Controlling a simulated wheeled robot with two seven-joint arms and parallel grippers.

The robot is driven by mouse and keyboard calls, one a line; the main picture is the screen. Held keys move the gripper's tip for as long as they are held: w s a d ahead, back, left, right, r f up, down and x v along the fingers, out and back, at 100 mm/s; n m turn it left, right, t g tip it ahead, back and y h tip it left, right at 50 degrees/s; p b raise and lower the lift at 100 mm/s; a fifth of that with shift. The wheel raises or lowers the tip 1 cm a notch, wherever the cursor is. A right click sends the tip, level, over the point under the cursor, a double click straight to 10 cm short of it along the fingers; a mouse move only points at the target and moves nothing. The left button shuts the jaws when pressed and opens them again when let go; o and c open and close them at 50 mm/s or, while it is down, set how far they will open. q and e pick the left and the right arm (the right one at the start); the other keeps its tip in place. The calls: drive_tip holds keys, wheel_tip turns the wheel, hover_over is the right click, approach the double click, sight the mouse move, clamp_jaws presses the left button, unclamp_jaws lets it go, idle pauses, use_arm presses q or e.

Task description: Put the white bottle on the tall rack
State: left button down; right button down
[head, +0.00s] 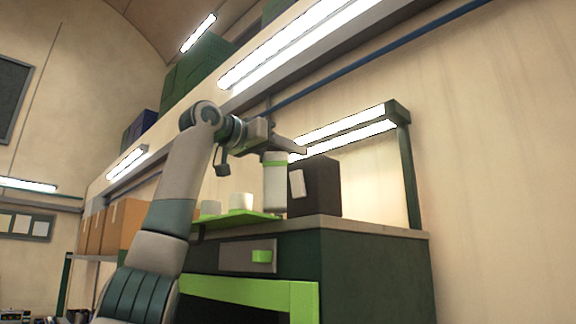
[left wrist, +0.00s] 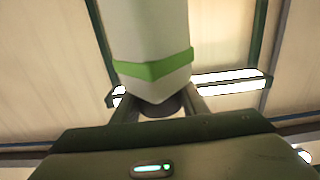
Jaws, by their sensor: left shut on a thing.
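The white bottle (head: 274,184) has a green band near its top and hangs upright in my left gripper (head: 284,147). The gripper is shut on it near its top. The bottle is in front of a dark box on the tall rack (head: 370,262) in the head view; whether its base touches the top cannot be told. In the left wrist view the bottle (left wrist: 148,40) fills the upper middle, its green band near the fingers. My right gripper is not in view.
The rack top holds a dark box (head: 322,187) with a pale label and a green tray (head: 236,219) with white cups (head: 241,201). A dark green post with lamps (head: 408,165) stands at the right. Cardboard boxes (head: 124,222) sit on a shelf at the left.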

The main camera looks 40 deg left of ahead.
sight(276, 178)
use_arm(q)
drive_tip(key=shift+d, duration=0.3)
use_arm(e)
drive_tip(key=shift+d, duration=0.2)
use_arm(q)
drive_tip(key=shift+a+f, duration=0.1)
drive_tip(key=shift+f, duration=0.5)
wheel_tip(276, 178, down, 3)
drive_tip(key=shift+r, duration=0.15)
drive_tip(key=c, duration=1.1)
unclamp_jaws()
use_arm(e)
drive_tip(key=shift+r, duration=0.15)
use_arm(q)
drive_tip(key=shift+r, duration=0.15)
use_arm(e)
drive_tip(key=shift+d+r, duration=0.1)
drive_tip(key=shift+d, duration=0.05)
